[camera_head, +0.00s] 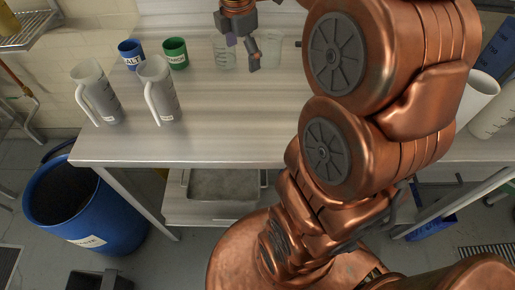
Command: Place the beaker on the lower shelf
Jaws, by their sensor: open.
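Two clear glass vessels that look like beakers stand on the steel table (225,125) near its back: a left beaker (221,58) and a right beaker (271,50). My gripper (243,55) is above the table, with its open fingers pointing down between and in front of them. The fingers overlap parts of both beakers in the picture, and I cannot tell whether they touch either one. The lower shelf (205,217) is under the table. It bears a grey metal tray (222,184), and its right part is hidden by my arm.
Two white pitchers (100,100) (163,98) stand at the table's left. A blue cup (131,51) and a green cup (175,52) are behind them. A blue barrel (80,210) stands left of the table. More white containers (492,118) are at right. The tabletop's front middle is clear.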

